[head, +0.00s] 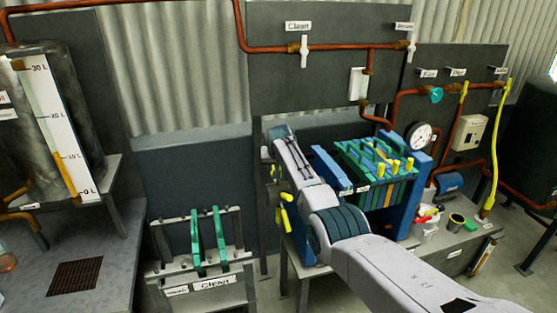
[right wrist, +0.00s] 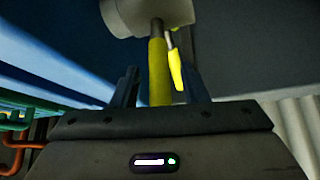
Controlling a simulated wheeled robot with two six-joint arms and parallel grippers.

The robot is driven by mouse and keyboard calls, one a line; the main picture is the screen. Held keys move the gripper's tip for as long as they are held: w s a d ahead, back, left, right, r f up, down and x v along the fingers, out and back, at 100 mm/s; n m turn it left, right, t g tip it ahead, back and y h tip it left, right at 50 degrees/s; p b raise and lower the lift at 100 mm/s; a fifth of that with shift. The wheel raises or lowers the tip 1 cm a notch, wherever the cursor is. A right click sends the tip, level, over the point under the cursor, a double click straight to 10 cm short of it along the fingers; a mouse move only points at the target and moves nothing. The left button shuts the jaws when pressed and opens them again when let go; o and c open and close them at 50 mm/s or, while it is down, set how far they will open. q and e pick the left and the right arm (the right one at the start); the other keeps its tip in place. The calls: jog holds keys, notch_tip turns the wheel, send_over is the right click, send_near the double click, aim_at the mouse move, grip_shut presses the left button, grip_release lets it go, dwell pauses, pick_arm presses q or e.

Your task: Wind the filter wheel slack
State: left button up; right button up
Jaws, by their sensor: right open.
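The filter wheel is on the left end of the blue filter press frame (head: 323,170). In the head view several of its yellow handles (head: 286,198) show beside my right arm, which hides the hub. In the right wrist view its grey hub (right wrist: 125,18) is at the top, with one yellow handle (right wrist: 158,55) coming down between the dark fingers of my right gripper (right wrist: 160,92). The gripper is open around that handle; contact cannot be told. A second yellow handle (right wrist: 175,70) is just right of it. My left gripper is not in view.
Green filter plates (head: 375,160) with yellow handles sit in the press, right of my arm. A pressure gauge (head: 419,136) and copper pipes (head: 340,47) are behind. A low stand with green plates (head: 220,235) is at left.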

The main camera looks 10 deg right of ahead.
jog(key=b+v, duration=0.2)
jog(key=v, duration=0.8)
